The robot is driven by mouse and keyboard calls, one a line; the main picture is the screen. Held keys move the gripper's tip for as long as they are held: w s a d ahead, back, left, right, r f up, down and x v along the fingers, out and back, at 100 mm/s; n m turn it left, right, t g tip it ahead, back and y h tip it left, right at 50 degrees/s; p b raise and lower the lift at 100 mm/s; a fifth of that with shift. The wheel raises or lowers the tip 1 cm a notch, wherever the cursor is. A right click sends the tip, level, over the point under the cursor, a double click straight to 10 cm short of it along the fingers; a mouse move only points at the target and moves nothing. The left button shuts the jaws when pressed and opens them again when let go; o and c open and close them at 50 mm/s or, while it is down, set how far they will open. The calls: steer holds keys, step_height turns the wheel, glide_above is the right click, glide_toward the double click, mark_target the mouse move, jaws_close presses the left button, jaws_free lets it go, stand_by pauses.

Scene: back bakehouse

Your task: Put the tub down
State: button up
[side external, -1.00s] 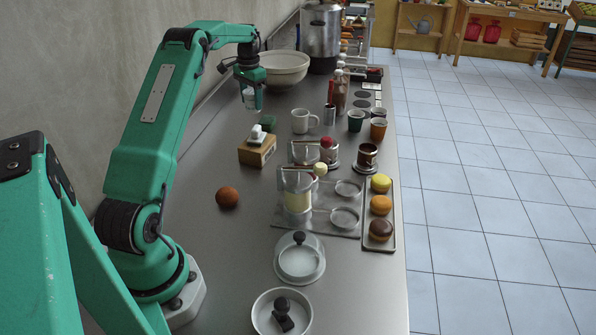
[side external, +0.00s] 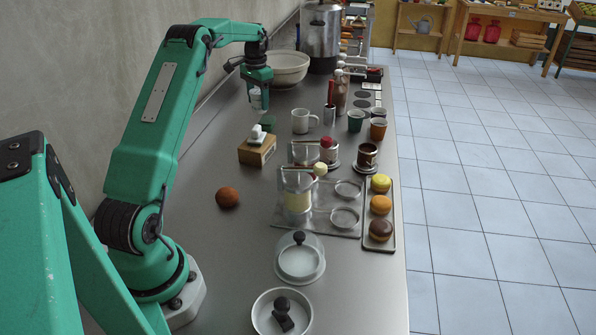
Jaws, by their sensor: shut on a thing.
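My gripper (side external: 258,88) is at the end of the arm, pointing down over the far left part of the steel counter (side external: 230,270). It is shut on a small pale tub (side external: 259,99), which looks upright. The fingers and the small size hide much of the tub. The tub is just in front of the big cream bowl (side external: 286,70) and left of the white mug (side external: 304,121). I cannot tell for sure whether its base touches the counter.
A dark green item (side external: 267,124) and a wooden box with a white top (side external: 257,150) stand nearer, below the gripper in the picture. Cups, a bottle (side external: 340,92) and a bun tray (side external: 391,246) fill the right side. A brown ball (side external: 227,197) lies left, with bare counter around it.

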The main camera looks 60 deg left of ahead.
steer(key=w+d+r+m, duration=0.1)
steer(key=w+d+m, duration=0.15)
steer(key=d, duration=0.85)
steer(key=w+d+m, duration=0.2)
steer(key=d+m, duration=0.1)
steer(key=d, duration=0.9)
steer(key=w+d+r+m, duration=0.1)
steer(key=w+d+m, duration=0.15)
steer(key=d, duration=0.85)
steer(key=s+d+m, duration=0.2)
steer(key=s+d, duration=0.2)
steer(key=d, duration=0.6)
steer(key=s+d+m, duration=0.2)
steer(key=s+d, duration=0.1)
steer(key=d, duration=0.6)
steer(key=s+d+m, duration=0.3)
steer(key=s+d, duration=0.2)
steer(key=s, duration=0.3)
steer(key=s+d+f+m, duration=0.1)
steer(key=s+d+m, duration=0.1)
steer(key=s+d, duration=0.3)
steer(key=s+d+m, duration=0.3)
steer(key=s+d, duration=0.2)
steer(key=s, duration=0.6)
steer(key=shift+s+f+m, duration=0.15)
steer(key=shift+f+m, duration=0.15)
steer(key=shift+f, duration=0.1)
steer(key=shift+d, duration=0.1)
